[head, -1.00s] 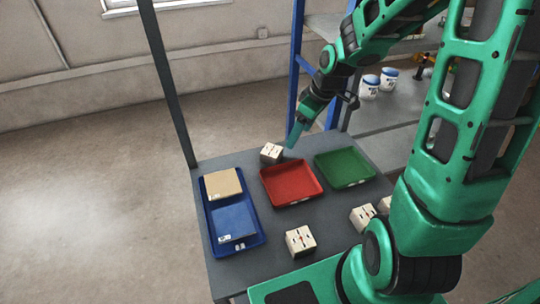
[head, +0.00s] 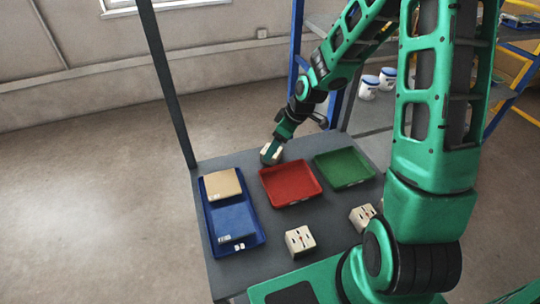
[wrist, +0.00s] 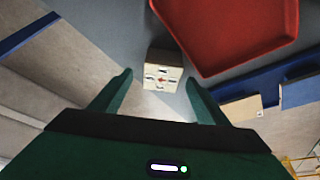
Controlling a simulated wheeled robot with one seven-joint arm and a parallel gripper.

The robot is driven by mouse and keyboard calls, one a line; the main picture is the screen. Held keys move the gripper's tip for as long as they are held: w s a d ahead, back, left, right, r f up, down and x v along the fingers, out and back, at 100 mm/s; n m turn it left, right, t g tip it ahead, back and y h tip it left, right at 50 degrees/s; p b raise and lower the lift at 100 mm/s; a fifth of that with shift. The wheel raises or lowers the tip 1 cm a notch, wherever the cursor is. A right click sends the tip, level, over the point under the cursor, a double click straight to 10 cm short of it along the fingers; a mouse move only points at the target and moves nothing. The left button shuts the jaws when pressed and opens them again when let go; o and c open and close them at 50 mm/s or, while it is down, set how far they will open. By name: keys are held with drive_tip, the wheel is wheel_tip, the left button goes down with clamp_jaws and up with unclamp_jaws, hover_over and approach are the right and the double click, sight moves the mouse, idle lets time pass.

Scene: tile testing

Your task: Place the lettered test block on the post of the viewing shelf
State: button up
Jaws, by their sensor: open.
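A pale block (head: 266,157) with dark and red marks stands at the far edge of the grey table, just behind the red tray. My gripper (head: 273,149) is over it and hides part of it. In the wrist view the same block (wrist: 163,72) shows ahead, between the two open fingers (wrist: 157,82) and a little beyond their tips; they do not grip it. Similar blocks stand at the near edge (head: 300,241) and at the right (head: 362,216). The marks are too small to read. I cannot make out a post on the shelf (head: 372,119).
The red tray (head: 290,184) and green tray (head: 343,167) look empty. A blue tray (head: 249,243) at the left holds a tan slab (head: 222,184) and a blue slab (head: 232,221). White jars (head: 368,86) stand on the shelf. A dark upright (head: 166,80) rises at the table's far left.

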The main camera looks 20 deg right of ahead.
drive_tip(key=shift+x, duration=1.95)
drive_tip(key=shift+s, duration=0.1)
drive_tip(key=c, duration=1.6)
drive_tip(key=shift+o, duration=0.2)
drive_tip(key=shift+a+r, duration=0.1)
